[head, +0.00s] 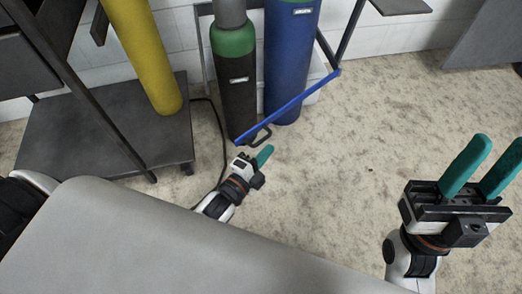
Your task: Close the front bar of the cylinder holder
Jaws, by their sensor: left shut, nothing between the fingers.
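The blue front bar (297,100) of the cylinder holder runs diagonally from a dark post on the right down to its near-left end in front of the cylinders. A black loop handle (263,135) sits near that lower-left end. The holder's grey frame (204,55) shows at the left of the cylinders. A black cylinder with a green shoulder (238,100) and a blue cylinder (289,60) stand upright there. My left gripper (266,153) is shut and empty just below the handle, apparently apart from it. My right gripper (482,167) is open and empty at the far right.
A yellow cylinder (142,55) stands on a dark low platform (85,140) at the left. A black cable (219,125) lies on the floor near the holder. The speckled floor (390,130) at centre right is clear. A grey panel (490,40) stands at the upper right.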

